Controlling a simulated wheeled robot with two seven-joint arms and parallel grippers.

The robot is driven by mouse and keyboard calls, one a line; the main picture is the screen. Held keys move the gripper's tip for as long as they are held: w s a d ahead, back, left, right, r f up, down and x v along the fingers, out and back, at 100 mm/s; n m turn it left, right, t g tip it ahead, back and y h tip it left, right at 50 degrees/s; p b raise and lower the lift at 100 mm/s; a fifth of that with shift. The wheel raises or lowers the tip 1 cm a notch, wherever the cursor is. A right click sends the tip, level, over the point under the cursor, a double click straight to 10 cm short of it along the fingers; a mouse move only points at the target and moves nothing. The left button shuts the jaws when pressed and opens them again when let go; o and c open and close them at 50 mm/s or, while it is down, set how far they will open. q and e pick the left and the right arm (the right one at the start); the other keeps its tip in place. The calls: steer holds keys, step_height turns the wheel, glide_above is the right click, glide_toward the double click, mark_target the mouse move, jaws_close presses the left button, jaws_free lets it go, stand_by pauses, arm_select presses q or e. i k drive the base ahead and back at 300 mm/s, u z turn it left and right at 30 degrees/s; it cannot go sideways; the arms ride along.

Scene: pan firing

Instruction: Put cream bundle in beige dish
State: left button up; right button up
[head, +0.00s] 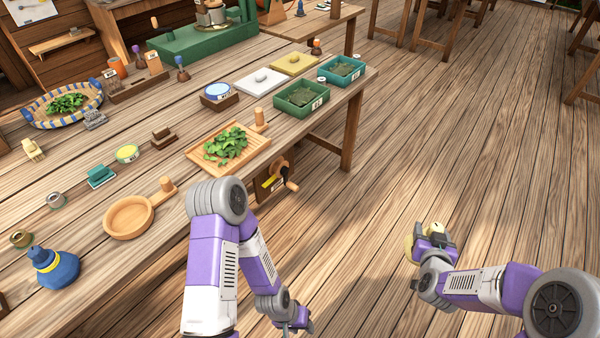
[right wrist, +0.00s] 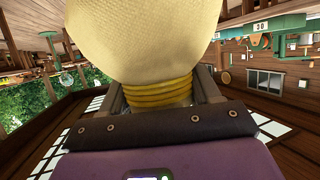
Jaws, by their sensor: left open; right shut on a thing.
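The cream bundle (right wrist: 145,40) is a cloth pouch with a yellow cord around its neck. It fills the upper middle of the right wrist view, its neck between the fingers of my right gripper (right wrist: 163,92). In the head view my right gripper (head: 432,243) holds the bundle (head: 409,246) over the floor, right of the table. The gripper partly hides it. The beige dish (head: 128,217), round and shallow with a peg-like handle, sits empty on the table's near left part. My left gripper (head: 295,321) is open and low beside the table, away from both.
A slatted tray of green leaves (head: 238,133) lies near the table (head: 90,255) edge. A blue pouch (head: 54,268) stands left of the dish. Green bins (head: 302,98) and several small items lie farther back. My left arm stands between dish and right gripper. Open floor lies right.

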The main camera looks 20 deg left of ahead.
mark_target(131, 219)
steer(key=u, duration=2.8)
steer(key=i, duration=1)
